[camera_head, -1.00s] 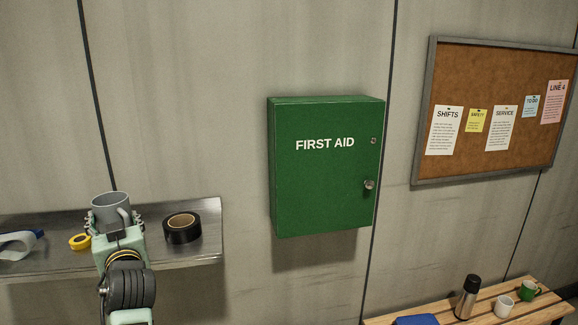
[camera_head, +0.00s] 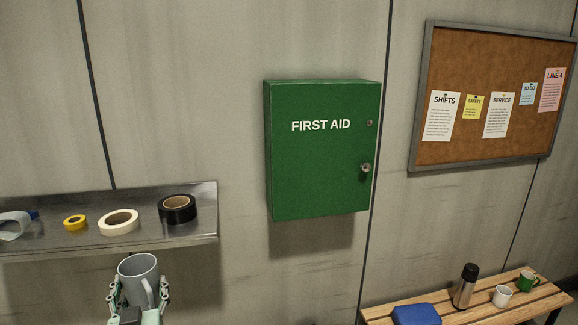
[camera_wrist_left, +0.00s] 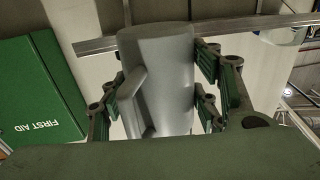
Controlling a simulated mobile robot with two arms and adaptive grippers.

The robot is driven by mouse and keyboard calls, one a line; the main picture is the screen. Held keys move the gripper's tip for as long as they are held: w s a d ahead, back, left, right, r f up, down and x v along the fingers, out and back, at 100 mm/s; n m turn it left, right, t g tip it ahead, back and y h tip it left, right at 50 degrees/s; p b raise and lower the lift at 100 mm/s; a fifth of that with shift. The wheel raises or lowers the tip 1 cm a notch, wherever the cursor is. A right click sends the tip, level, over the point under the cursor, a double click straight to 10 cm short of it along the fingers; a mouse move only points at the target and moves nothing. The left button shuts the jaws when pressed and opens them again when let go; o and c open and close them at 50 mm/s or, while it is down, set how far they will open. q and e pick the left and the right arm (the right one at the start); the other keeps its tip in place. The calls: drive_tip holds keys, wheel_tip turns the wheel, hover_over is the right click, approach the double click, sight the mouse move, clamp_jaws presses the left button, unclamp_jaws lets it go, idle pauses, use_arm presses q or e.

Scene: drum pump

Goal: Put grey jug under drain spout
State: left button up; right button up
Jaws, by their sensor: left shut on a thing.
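The grey jug (camera_head: 138,267) is held upright in my left gripper (camera_head: 138,292), low at the left of the head view and in front of the metal shelf. In the left wrist view the jug (camera_wrist_left: 165,75) fills the middle, with its handle toward the left. The green-padded fingers of the left gripper (camera_wrist_left: 160,95) are shut on both sides of it. The inside of the jug looks empty in the head view. No drain spout shows in either view. My right gripper is not in view.
A metal shelf (camera_head: 60,243) holds yellow tape (camera_head: 75,223), white tape (camera_head: 118,222) and black tape (camera_head: 177,209). A green first aid cabinet (camera_head: 320,160) hangs on the wall. A bench (camera_head: 470,312) at lower right holds a flask (camera_head: 466,286), mugs and a blue item.

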use_arm(q)
drive_tip(key=s+d+f+m+h+b, duration=0.1)
drive_tip(key=s+d+f+h+b, duration=0.1)
drive_tip(key=s+d+f, duration=0.2)
drive_tip(key=s+d+f+m+h+b, duration=0.1)
drive_tip(key=s+d+f+h+b, duration=0.1)
drive_tip(key=s, duration=0.8)
drive_tip(key=s+d+f+m+t+h+b, duration=0.1)
drive_tip(key=s+d+f+m+h+b, duration=0.1)
drive_tip(key=s+d+f+b, duration=0.2)
drive_tip(key=s+d+f, duration=0.2)
drive_tip(key=s+f, duration=0.1)
drive_tip(key=shift+d+f, duration=0.2)
drive_tip(key=shift+f, duration=0.1)
drive_tip(key=shift+a, duration=0.1)
